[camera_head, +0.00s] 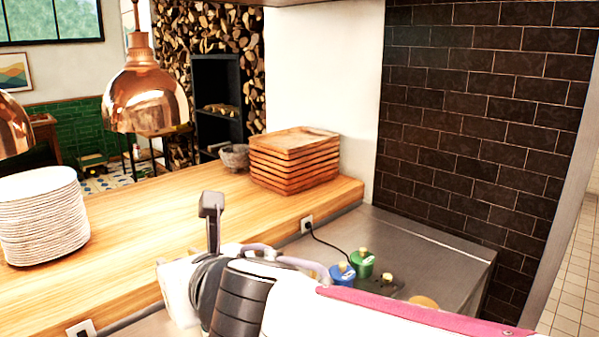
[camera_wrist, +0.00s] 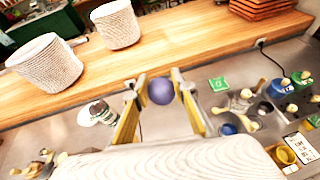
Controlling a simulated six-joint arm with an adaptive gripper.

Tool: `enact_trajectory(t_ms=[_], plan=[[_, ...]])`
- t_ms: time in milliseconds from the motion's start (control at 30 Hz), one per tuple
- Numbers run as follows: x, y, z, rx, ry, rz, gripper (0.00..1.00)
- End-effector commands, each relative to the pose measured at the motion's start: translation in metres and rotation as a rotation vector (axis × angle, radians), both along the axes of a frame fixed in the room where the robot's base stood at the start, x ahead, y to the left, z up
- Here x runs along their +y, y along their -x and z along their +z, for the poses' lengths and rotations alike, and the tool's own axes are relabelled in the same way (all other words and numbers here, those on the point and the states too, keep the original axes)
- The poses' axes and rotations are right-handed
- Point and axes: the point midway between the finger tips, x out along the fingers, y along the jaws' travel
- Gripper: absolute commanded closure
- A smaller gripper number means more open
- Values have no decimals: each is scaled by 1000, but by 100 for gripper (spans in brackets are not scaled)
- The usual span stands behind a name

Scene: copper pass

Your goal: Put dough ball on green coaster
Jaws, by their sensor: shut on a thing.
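My gripper (camera_wrist: 161,97) is shut on a round purple-grey ball, which I take as the dough ball (camera_wrist: 161,90). The ball sits between the tips of the two yellow-edged fingers in the wrist view. The green coaster (camera_wrist: 218,84) is a small green square with a pale mark, lying on the grey counter to the right of the ball in the picture. Nothing is seen on it. In the head view my arm covers the area, and the fingers, ball and coaster do not show.
A wooden ledge (camera_head: 130,220) runs behind the steel counter (camera_head: 430,250). It bears a plate stack (camera_head: 42,215) and wooden trays (camera_head: 293,165). Blue (camera_head: 342,274) and green (camera_head: 363,264) containers stand on the counter. Several small containers crowd the right of the wrist view. A copper lamp (camera_head: 146,95) hangs above.

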Motion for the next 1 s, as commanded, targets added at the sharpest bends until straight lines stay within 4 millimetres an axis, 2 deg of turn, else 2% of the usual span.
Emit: enact_trajectory(t_ms=[1000], plan=[[-20,40,34,-2,-2,71,94]])
